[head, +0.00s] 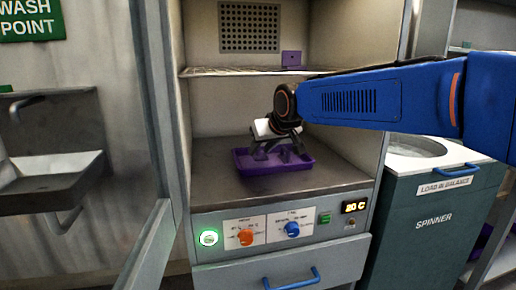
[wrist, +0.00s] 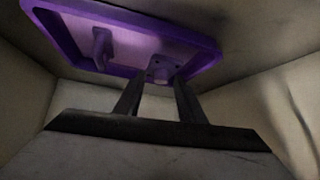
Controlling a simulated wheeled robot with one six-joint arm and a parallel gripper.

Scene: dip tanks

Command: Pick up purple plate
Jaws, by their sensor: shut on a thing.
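The purple plate (head: 246,168) is a shallow tray with a raised rim and upright pegs, inside the open cabinet. In the wrist view the purple plate (wrist: 205,42) fills the top, with two pegs showing. My gripper (head: 273,152) comes down over the plate from above. Its two dark fingers (wrist: 160,84) are shut on the peg (wrist: 160,72) of the plate. The plate looks level, at or just above the cabinet floor; I cannot tell whether it touches. My gripper hides part of its middle.
A wire shelf (head: 225,72) with a small purple piece (head: 291,58) is above my arm. The cabinet walls stand close at both sides. The open door (head: 150,240) is at left, the spinner (head: 432,215) at right, the control panel (head: 270,232) below.

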